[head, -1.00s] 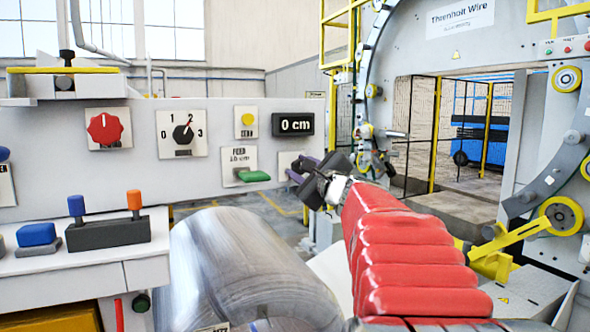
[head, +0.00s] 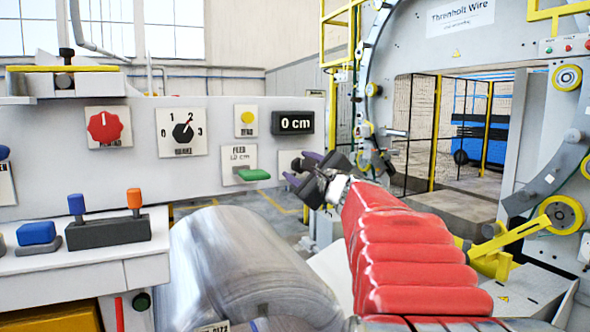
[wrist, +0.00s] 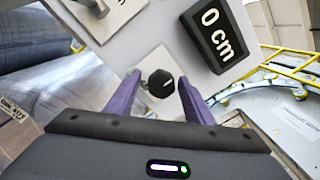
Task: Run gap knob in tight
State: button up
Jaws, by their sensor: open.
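A black faceted knob (wrist: 160,84) with a small white mark sits on a white plate beside the black display reading "0 cm" (wrist: 216,38). No label on its plate can be read. My gripper (wrist: 159,74) is open, with its two purple fingers on either side of the knob and a visible gap on each side in the wrist view. In the head view my gripper (head: 296,167) is at the right end of the grey panel (head: 60,125), in front of the knob's plate (head: 283,158), below the display (head: 293,122). It partly hides that plate.
Left of the plate are a green feed lever (head: 254,174), a yellow button (head: 247,117), a black numbered dial (head: 183,132) and a red knob (head: 105,127). A metal coil (head: 235,270) lies below. A large ring machine (head: 385,45) stands at right.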

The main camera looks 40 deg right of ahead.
jog(key=v, duration=1.3)
jog(key=shift+s, duration=0.35)
jog(key=shift+f, duration=0.1)
